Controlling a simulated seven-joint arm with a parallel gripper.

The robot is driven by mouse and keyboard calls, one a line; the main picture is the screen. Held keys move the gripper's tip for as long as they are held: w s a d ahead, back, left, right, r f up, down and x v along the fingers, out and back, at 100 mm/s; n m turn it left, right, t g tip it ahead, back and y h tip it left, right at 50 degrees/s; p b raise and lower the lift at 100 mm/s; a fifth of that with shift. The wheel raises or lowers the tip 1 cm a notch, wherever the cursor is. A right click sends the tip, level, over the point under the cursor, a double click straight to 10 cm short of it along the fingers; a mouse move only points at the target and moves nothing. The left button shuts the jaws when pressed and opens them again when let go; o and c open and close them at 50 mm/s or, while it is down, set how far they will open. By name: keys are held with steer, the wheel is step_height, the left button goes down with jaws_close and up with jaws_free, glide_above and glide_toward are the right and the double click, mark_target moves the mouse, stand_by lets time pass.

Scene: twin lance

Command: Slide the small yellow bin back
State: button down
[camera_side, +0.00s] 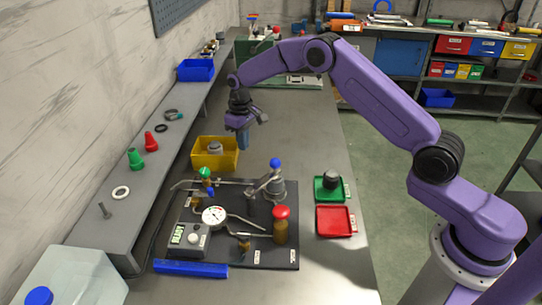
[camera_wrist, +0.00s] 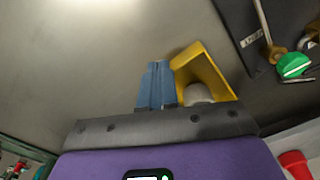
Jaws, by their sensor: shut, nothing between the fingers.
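The small yellow bin (camera_side: 228,158) stands on the bench, behind the black board with the gauge. A round grey item (camera_side: 214,148) sits inside it. My gripper (camera_side: 243,140) points down at the bin's right back side, its blue fingers shut and empty. In the wrist view the shut fingers (camera_wrist: 157,85) are right beside the yellow bin (camera_wrist: 208,65); I cannot tell whether they touch it. Part of the bin and its grey content is hidden there by my gripper's body.
The black board (camera_side: 255,205) with gauge, valves and pipes stands in front of the bin. Green (camera_side: 342,190) and red (camera_side: 335,228) trays lie to its right. A raised shelf (camera_side: 115,205) runs along the left wall with a blue bin (camera_side: 196,70). The bench behind the yellow bin is clear.

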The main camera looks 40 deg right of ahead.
step_height(320, 180, up, 4)
steer(key=shift+r, duration=0.25)
stand_by(0.5)
steer(key=shift+s+a, duration=0.1)
steer(key=s+a+r+n, duration=0.2)
steer(key=s+a+r, duration=0.25)
steer(key=s, duration=0.55)
steer(key=s+a+r+n, duration=0.3)
steer(key=s+r, duration=0.2)
steer(key=s, duration=0.6)
steer(key=s+d+n, duration=0.2)
steer(key=s+d, duration=0.3)
steer(key=s, duration=0.7)
steer(key=s+d+n, duration=0.2)
steer(key=s+d, duration=0.3)
steer(key=s, duration=0.8)
steer(key=shift+n, duration=0.3)
steer(key=shift+s+r, duration=0.1)
